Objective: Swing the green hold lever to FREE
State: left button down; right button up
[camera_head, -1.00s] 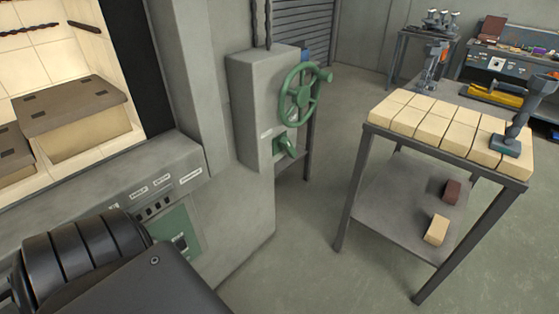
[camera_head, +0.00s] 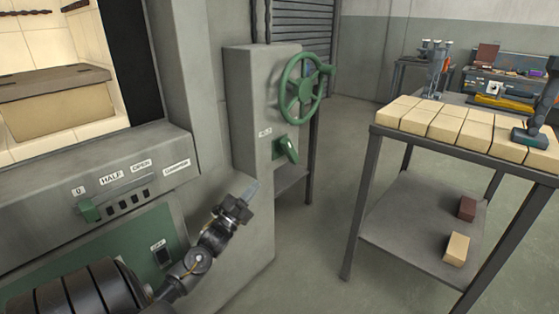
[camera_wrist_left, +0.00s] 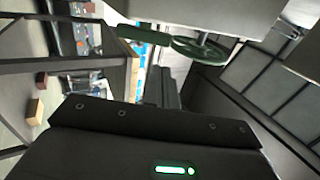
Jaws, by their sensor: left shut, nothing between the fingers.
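The green hold lever (camera_head: 288,149) is on the grey column, below the green handwheel (camera_head: 305,86). It slants down to the right, beside a small label that is too small to read surely. In the left wrist view, a green bar that looks like the lever (camera_wrist_left: 143,38) shows at the top, left of the handwheel (camera_wrist_left: 200,50). My left gripper (camera_head: 251,190) is shut and empty, in front of the column. In the head view it appears lower and left of the lever, apart from it. My right gripper is not in view.
A panel at left carries a green slider handle (camera_head: 88,210) under the labels 0, HALF and OPEN. The open furnace chamber (camera_head: 50,45) is above it. A metal table (camera_head: 372,148) with pale blocks stands at right, with open floor between it and the column.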

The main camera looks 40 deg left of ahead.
aim_at(284, 148)
pick_arm(q)
jog(key=x, duration=1.3)
jog(key=shift+f, duration=0.1)
jog(key=shift+w, duration=0.35)
jog(key=shift+w+r, duration=0.1)
jog(key=shift+r, duration=0.15)
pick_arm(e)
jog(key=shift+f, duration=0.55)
pick_arm(q)
jog(key=shift+p, duration=0.3)
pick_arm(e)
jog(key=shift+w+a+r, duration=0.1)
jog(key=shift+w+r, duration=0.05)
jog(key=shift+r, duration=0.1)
